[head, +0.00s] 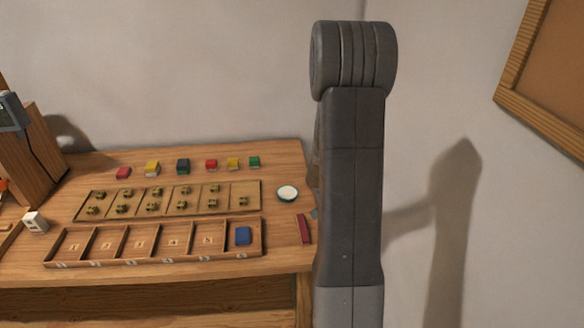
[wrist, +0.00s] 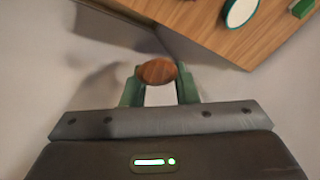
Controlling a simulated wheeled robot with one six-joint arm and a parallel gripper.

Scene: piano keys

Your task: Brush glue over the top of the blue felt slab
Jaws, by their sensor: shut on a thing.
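The blue felt slab (head: 243,236) lies in the rightmost compartment of the wooden tray (head: 160,258). A small dish with white contents and a green rim (head: 288,194) stands right of the tray, and it shows in the wrist view (wrist: 241,11). My gripper (wrist: 159,84) is shut on a brown wooden piece with a rounded end (wrist: 157,72), which looks like the brush handle. Its bristles are hidden. The gripper appears beyond the table edge, apart from the dish. In the head view my arm hides it.
A board with several small metal parts (head: 220,200) lies behind the tray. Several coloured blocks (head: 183,166) stand in a back row. A dark red bar (head: 304,229) lies right of the tray. A wooden box (head: 32,150) stands at left.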

